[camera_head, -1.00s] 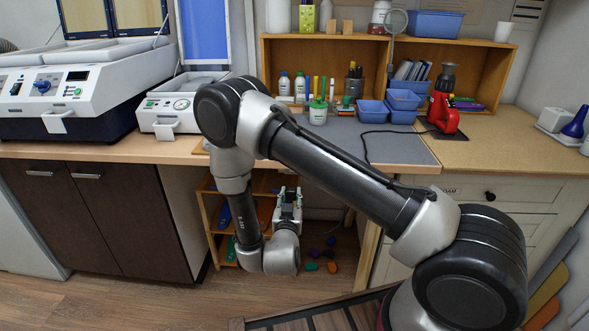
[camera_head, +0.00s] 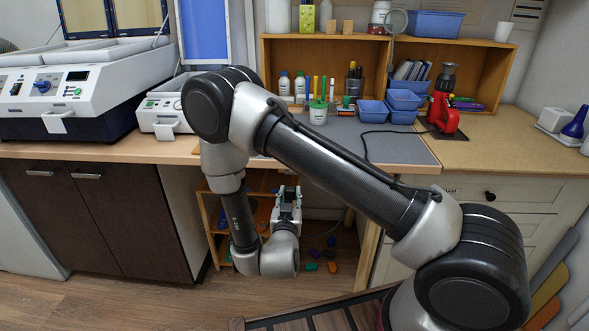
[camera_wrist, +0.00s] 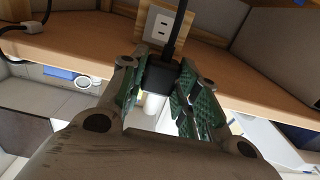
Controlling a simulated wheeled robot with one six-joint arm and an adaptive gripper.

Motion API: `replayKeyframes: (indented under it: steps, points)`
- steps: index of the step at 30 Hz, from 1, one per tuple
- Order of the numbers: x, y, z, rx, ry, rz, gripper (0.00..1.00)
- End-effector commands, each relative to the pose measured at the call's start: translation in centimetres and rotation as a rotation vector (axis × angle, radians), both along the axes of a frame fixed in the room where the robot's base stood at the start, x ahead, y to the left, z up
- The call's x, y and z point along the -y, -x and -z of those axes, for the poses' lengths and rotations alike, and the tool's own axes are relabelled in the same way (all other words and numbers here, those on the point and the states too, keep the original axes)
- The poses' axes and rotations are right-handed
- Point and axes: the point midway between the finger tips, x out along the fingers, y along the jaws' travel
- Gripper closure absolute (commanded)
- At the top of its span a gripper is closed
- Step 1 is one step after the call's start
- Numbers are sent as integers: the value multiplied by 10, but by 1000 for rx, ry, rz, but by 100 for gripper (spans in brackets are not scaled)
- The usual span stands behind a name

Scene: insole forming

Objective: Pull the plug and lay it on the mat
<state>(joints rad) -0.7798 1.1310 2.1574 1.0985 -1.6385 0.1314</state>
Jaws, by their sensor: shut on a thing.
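My gripper (camera_head: 289,201) is low under the front of the worktable, small in the head view. In the wrist view my gripper (camera_wrist: 160,82) is shut on the black plug (camera_wrist: 160,72), with a green-padded finger on either side. The plug's black cord (camera_wrist: 178,35) runs up from it. A white wall outlet (camera_wrist: 159,28) with slots shows behind the cord; I cannot tell whether the plug still touches a socket. The grey mat (camera_head: 400,150) lies on the tabletop, above my gripper. In the head view the plug is too small to make out.
A red machine (camera_head: 442,112) with a black cable stands at the mat's right. The wooden table edge (camera_wrist: 85,60) is close to my gripper. A low shelf (camera_head: 218,235) stands below. The mat's front right is clear.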

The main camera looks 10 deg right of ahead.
Motion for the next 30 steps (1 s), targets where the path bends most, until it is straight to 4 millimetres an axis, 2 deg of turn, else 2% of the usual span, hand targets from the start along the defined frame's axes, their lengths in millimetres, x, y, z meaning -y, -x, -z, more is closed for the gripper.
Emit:
replayKeyframes:
  steps: [30]
  points:
    - [0,0,-91,1,-1,0,100]
